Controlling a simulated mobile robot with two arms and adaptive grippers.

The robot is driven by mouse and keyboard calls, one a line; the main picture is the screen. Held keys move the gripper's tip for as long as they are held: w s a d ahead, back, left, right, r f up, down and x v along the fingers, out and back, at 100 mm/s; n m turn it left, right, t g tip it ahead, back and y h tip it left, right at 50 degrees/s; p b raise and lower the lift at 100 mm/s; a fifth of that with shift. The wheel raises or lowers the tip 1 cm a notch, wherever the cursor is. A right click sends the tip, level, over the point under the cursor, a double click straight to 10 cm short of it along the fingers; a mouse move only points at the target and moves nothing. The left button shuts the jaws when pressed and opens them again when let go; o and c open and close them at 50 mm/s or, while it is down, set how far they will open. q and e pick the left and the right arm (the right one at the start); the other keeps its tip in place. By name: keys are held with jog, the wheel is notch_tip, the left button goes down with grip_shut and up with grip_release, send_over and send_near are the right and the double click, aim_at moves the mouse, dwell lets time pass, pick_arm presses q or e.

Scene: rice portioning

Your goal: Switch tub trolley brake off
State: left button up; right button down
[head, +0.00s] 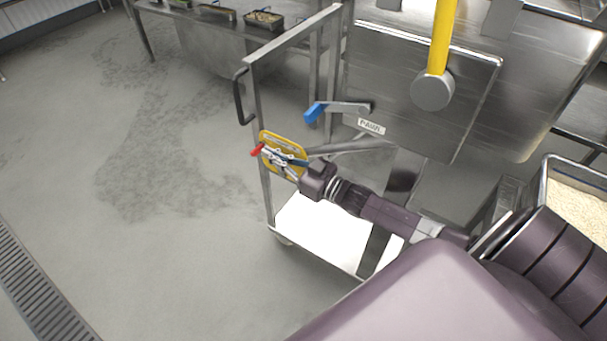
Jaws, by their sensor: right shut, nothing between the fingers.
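The steel trolley frame (262,100) stands in the middle, with a black handle (241,97) and a pale lower shelf (318,232). A yellow plate (268,138) sits on its upright, with a red-tipped lever (257,150) poking out at the left; this looks like the brake. My right gripper (284,159) is shut and empty, directly in front of the plate and overlapping it in the picture. I cannot tell whether it touches the lever, and it hides part of the plate. My left gripper is not in view.
A blue-handled lever (316,112) with a small label juts out above my right gripper. A large steel vessel (540,75) with a yellow post (442,40) is at upper right. A rice tub (580,205) stands at right. Open floor (140,220) lies to the left.

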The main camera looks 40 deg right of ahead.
jog(key=v, duration=1)
jog(key=shift+s, duration=0.1)
